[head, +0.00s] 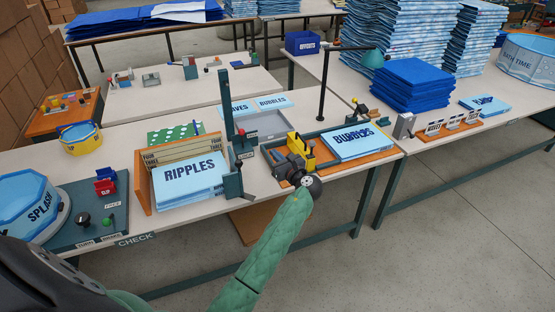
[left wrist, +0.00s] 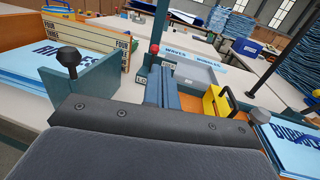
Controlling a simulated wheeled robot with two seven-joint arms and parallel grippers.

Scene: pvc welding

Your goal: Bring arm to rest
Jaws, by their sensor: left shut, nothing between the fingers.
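My left gripper (head: 280,158) is at the front edge of the table, at the end of my green-sleeved arm. It is shut and empty. It is just left of a yellow-handled tool (head: 301,150) and right of the teal upright stand (head: 228,118). In the left wrist view, the dark gripper body fills the bottom, and the yellow tool (left wrist: 218,103) shows beyond it. I cannot tell whether the gripper touches the tray or the tool. My right gripper is not in view.
A wooden rack with a RIPPLES pack (head: 190,182) stands left of the gripper. A BUBBLES pack (head: 352,142) lies in a wooden tray to its right. A grey tray (head: 265,125) is behind. The floor (head: 440,235) at the front right is clear.

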